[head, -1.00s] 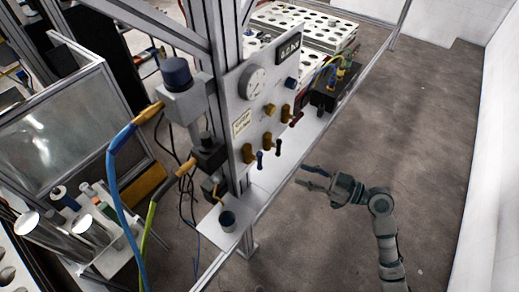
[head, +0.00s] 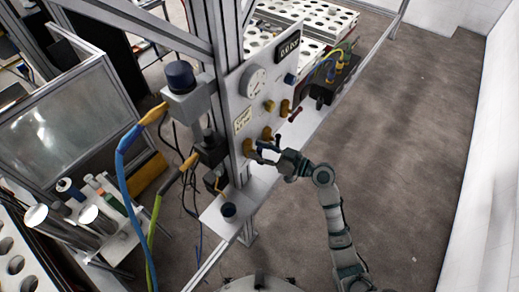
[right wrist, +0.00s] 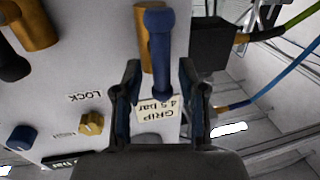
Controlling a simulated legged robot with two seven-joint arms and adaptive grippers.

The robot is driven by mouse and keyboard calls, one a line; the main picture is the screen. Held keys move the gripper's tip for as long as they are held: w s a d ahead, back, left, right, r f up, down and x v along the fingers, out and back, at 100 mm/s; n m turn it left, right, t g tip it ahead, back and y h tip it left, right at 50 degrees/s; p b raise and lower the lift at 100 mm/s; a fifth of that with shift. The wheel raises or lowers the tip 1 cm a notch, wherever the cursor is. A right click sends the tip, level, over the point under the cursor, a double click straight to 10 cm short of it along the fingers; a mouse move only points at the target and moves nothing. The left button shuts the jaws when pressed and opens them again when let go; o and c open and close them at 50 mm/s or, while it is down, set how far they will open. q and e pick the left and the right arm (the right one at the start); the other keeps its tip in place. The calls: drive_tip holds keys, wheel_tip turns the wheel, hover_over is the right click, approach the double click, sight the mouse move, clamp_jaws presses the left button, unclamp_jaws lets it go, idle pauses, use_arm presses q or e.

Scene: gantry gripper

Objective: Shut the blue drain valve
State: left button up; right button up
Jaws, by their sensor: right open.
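The blue drain valve shows in the right wrist view as a blue lever (right wrist: 159,45) on a brass body (right wrist: 142,50), on the pale panel (right wrist: 90,50). My right gripper (right wrist: 160,80) is open, one finger on each side of the lever, with the lever's lower end between them. I cannot tell whether the fingers touch it. In the head view my right gripper (head: 264,153) is at the lower left of the panel, by the valve's brass body (head: 249,149); it largely hides the lever there. My left gripper is not in view.
A brass valve with a dark lever (right wrist: 13,65) is beside it. A red-levered valve (head: 296,113), a gauge (head: 254,81) and a yellow knob (right wrist: 91,123) share the panel. Blue (head: 122,185) and green hoses hang left. A shelf (head: 262,186) juts below. Floor at right is clear.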

drive_tip(key=shift+s+d, duration=0.1)
clamp_jaws()
drive_tip(key=shift+m, duration=0.3)
drive_tip(key=m, duration=0.1)
drive_tip(key=m+b, duration=0.2)
drive_tip(key=shift+w+d+f+m+t, duration=0.15)
drive_tip(key=shift+w+d+m+t, duration=0.15)
drive_tip(key=shift+w+m, duration=0.1)
drive_tip(key=m+t, duration=0.1)
drive_tip(key=m, duration=0.4)
drive_tip(key=f+m+t+p, duration=0.1)
drive_tip(key=m, duration=0.4)
drive_tip(key=w+f+m+t, duration=0.1)
drive_tip(key=m, duration=0.4)
drive_tip(key=shift+w+d+m+t, duration=0.1)
drive_tip(key=shift+d+m+t, duration=0.2)
drive_tip(key=shift+d+m, duration=0.1)
